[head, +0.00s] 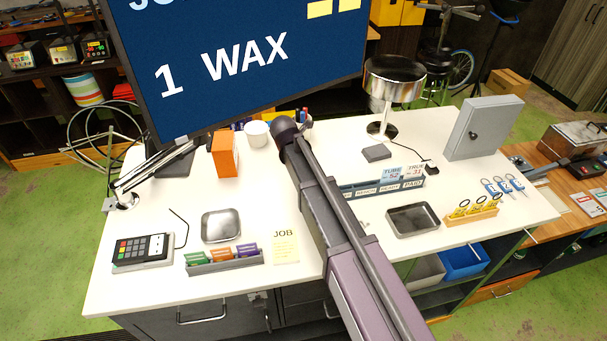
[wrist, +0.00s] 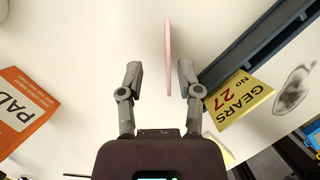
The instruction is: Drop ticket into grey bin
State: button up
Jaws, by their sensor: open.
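My gripper (wrist: 159,74) is open in the wrist view, its two fingers apart. A thin pink ticket (wrist: 168,45) shows edge-on just ahead of the fingertips, roughly in line with the gap; whether it reaches between them I cannot tell. A yellow ticket reading "GEARS No 27" (wrist: 240,101) is right of the fingers, by the rack. In the head view, my arm hides the gripper. A blue ticket reading "TUBE 52" (head: 391,173) and a pale one ending in 31 (head: 414,171) stand in the rack. A grey bin (head: 427,269) is under the table's right side.
The labelled ticket rack (head: 365,191) crosses the white table (head: 170,285). A blue bin (head: 462,261) is beside the grey bin. A metal tray (head: 414,220), key stand (head: 470,216) and grey cabinet (head: 483,128) are at right.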

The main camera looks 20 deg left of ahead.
jog(key=b+x, duration=0.1)
jog(key=d+b+x, duration=0.1)
jog(key=b+x, duration=0.1)
jog(key=shift+f, duration=0.3)
jog(key=shift+b+x, duration=0.8)
jog(key=shift+b, duration=0.1)
jog(key=shift+a, duration=0.1)
grip_shut()
